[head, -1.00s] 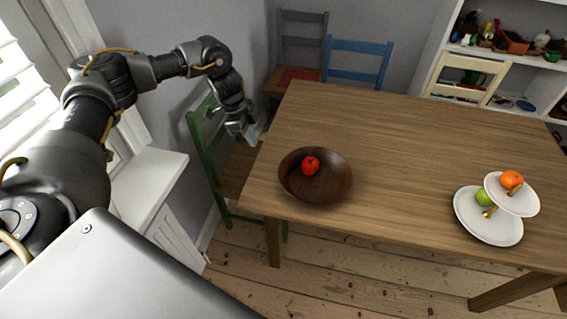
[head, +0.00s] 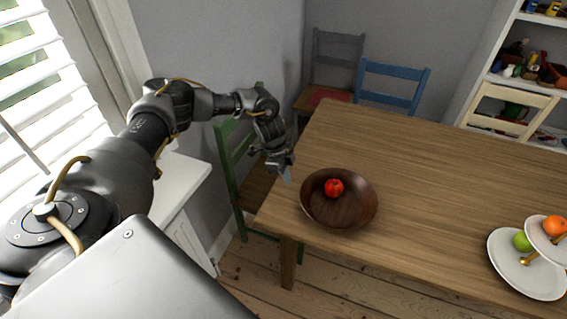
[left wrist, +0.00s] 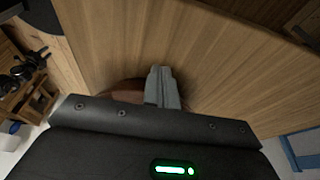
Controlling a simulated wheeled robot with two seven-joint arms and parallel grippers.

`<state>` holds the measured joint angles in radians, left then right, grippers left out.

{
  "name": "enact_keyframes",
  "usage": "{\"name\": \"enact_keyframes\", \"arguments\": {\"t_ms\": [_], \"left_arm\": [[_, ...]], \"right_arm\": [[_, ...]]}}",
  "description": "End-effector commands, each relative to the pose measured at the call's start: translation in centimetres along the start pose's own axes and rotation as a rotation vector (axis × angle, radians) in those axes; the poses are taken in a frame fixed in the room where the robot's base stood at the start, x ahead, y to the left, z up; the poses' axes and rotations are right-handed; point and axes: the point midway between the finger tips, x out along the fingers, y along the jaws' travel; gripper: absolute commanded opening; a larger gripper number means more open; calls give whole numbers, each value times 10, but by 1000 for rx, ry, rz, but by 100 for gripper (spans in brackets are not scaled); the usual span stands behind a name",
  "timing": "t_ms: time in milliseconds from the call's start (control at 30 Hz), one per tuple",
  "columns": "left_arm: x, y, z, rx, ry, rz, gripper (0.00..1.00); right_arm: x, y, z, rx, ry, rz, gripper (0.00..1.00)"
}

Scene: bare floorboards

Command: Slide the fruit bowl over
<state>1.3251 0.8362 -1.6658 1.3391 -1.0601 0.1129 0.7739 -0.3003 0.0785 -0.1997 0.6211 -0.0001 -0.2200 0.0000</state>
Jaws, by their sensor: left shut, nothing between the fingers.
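The fruit bowl (head: 352,215) is dark brown and round. It stands upright near the left end of the wooden table (head: 440,190), with a red apple (head: 334,187) inside. My left gripper (head: 286,172) is shut and empty, just left of the bowl's rim at the table's left edge; I cannot tell whether it touches the bowl. In the left wrist view the shut fingers (left wrist: 163,75) point across the tabletop and hide part of the bowl (left wrist: 120,97). My right gripper is not in view.
A two-tier white stand (head: 510,272) with a green apple and an orange stands at the table's right. The tabletop between bowl and stand is clear. A green chair (head: 232,150) is by the left end; blue (head: 395,84) and cream (head: 510,105) chairs stand along the far side.

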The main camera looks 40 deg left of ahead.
Motion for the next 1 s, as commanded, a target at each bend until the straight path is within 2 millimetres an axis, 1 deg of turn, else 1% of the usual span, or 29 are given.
{"name": "enact_keyframes", "arguments": {"t_ms": [33, 100, 200, 333, 500, 867, 1000], "left_arm": [[10, 1, 0, -1, -2, 3, 0], [22, 0, -1, 0, -2, 2, 0], [23, 0, -19, 3, 1, 0, 0], [28, 0, -31, 2, 0, 0, 0], [32, 0, -38, 0, 0, 0, 0], [32, 0, -39, 0, 1, 0, 0], [36, 0, -51, 1, 1, -1, 0]], "right_arm": [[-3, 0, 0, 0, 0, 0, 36], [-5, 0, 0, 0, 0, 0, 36], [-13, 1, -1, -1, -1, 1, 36], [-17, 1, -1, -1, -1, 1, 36], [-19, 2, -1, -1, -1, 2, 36], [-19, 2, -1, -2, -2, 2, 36], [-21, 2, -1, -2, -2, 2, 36]]}}
